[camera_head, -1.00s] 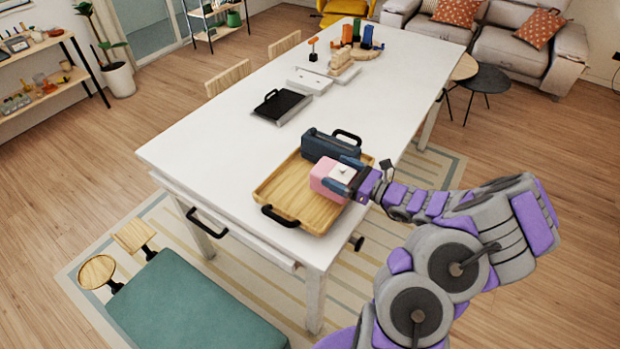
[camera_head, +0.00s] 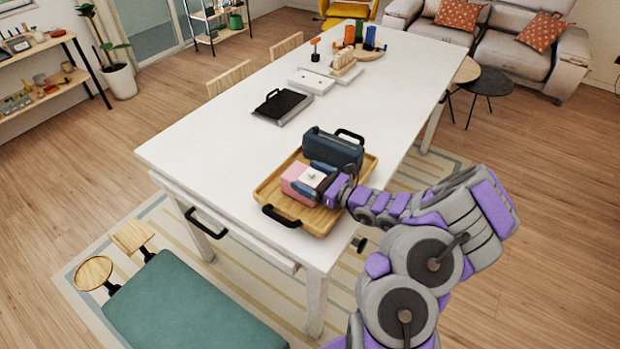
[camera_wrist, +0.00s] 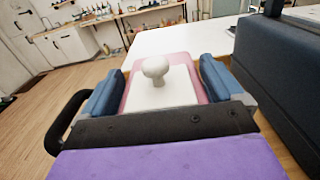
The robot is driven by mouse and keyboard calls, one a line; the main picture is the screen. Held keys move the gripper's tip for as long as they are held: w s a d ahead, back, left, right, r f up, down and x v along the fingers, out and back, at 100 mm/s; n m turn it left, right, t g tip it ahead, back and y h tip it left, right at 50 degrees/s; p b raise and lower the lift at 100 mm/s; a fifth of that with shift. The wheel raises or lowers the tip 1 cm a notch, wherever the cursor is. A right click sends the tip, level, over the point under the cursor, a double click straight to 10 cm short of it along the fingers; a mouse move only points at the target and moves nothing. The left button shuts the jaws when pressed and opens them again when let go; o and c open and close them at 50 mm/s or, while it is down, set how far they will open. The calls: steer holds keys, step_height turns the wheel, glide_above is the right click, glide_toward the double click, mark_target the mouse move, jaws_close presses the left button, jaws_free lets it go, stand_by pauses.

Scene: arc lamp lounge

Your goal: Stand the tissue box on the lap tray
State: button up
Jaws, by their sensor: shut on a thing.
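The pink tissue box (camera_head: 293,185) has a white top with a tissue-like knob, and it is at the near left part of the wooden lap tray (camera_head: 330,215). My gripper (camera_head: 316,180) is shut on the box, its blue fingers on either side. In the wrist view the box (camera_wrist: 168,60) sits between the two fingers, with its white knob toward the camera. The box is over or on the tray floor; its underside is hidden, so I cannot tell whether it touches. The tray has black handles and lies on the white table.
A dark blue case (camera_head: 333,148) stands at the tray's back, close beside my gripper; it fills the right of the wrist view (camera_wrist: 285,80). A black tray-like item (camera_head: 283,105) lies farther back on the white table (camera_head: 215,135). The table's left side is clear.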

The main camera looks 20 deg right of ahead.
steer(key=shift+d, duration=0.2)
steer(key=o, duration=0.9)
steer(key=shift+r, duration=0.1)
